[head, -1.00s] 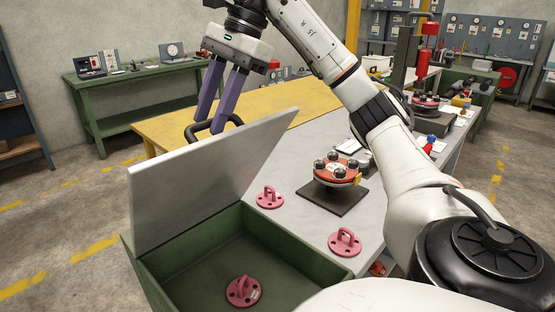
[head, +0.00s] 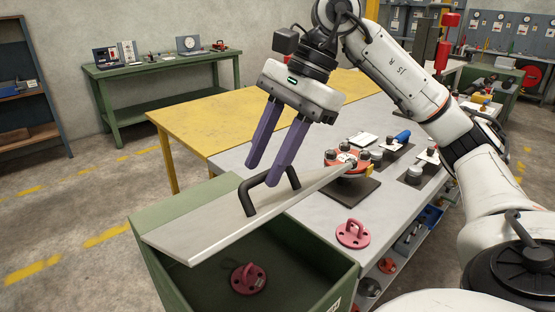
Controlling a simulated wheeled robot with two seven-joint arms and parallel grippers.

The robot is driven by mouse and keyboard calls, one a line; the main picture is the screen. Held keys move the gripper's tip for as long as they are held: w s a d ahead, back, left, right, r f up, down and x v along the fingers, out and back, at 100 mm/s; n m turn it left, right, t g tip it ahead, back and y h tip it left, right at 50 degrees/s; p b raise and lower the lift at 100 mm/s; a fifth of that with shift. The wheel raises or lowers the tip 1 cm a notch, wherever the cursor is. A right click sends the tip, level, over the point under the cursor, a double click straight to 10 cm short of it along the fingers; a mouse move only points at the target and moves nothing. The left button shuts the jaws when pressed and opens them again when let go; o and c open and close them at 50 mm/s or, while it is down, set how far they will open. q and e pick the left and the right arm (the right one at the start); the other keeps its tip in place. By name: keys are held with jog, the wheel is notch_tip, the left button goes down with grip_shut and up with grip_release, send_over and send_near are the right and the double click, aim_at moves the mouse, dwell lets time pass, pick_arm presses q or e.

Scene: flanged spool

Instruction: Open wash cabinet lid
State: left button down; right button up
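The green wash cabinet (head: 325,300) stands at the front. Its grey lid (head: 215,221) is tilted over the back part of the opening, with its outer face and black handle (head: 268,186) showing. The front of the cabinet is uncovered, and a pink flanged piece (head: 249,279) lies inside. My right gripper (head: 265,174) is at the handle, its two purple fingers spread apart. The right finger overlaps the bar in view; I cannot tell whether it touches. My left gripper is not in view.
A grey workbench (head: 315,213) adjoins the cabinet on the right. It bears another pink piece (head: 353,234) and a red flanged part (head: 346,160) near the lid's right end. A yellow table (head: 215,117) stands behind. Floor to the left is clear.

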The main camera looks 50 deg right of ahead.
jog(key=shift+r, duration=0.15)
jog(key=w+d+r+p, duration=0.1)
jog(key=d+r, duration=0.1)
jog(key=r, duration=0.3)
jog(key=w+d+r+p, duration=0.1)
jog(key=w+d+r, duration=0.1)
jog(key=r, duration=0.3)
jog(key=shift+w+d+p, duration=0.3)
jog(key=shift+d, duration=0.15)
dwell(0.6)
jog(key=shift+f, duration=0.1)
dwell(0.5)
